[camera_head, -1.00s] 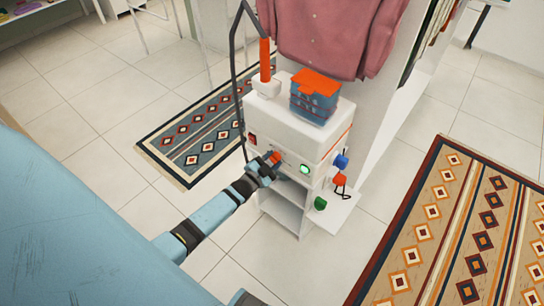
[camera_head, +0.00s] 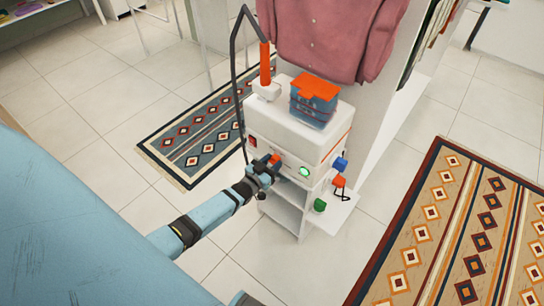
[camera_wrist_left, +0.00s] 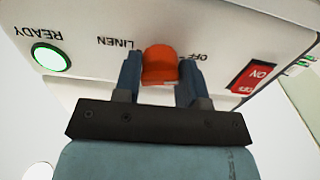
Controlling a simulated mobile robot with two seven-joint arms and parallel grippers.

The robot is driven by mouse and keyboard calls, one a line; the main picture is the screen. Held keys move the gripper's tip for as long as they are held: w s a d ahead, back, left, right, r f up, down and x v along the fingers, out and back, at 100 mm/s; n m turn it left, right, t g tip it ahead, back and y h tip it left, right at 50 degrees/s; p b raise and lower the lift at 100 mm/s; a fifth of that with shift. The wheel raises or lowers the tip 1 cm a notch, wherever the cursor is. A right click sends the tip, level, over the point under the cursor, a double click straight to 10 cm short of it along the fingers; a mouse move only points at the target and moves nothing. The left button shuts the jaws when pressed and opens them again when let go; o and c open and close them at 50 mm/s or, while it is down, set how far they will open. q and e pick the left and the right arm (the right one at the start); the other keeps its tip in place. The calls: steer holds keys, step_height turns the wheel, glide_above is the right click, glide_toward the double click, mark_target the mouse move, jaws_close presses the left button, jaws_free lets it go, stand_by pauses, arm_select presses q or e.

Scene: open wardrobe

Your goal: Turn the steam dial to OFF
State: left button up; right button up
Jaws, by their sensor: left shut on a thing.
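The steam dial is an orange knob (camera_head: 275,159) on the front of the white steamer unit (camera_head: 325,148). In the left wrist view the dial (camera_wrist_left: 159,66) sits between the words LINEN and OFF, which appear upside down. My left gripper (camera_head: 270,165) is at the front panel, shut on the dial. In the left wrist view its two blue fingers (camera_wrist_left: 160,78) lie on either side of the knob. The fingers and palm hide the panel below the dial, and any pointer mark is not clear. My right gripper is not in view.
A green READY light (camera_wrist_left: 51,57) and a red ON switch (camera_wrist_left: 254,77) flank the dial. A blue basket with an orange top (camera_head: 314,98) stands on the unit near a hanging pink shirt (camera_head: 335,35). Open shelves (camera_head: 285,215) lie below. A patterned rug (camera_head: 440,235) is at right.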

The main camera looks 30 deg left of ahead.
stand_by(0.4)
arm_select(q)
steer(key=o, duration=0.9)
steer(key=s+a+p, duration=0.1)
steer(key=s, duration=1.2)
steer(key=shift+s, duration=0.4)
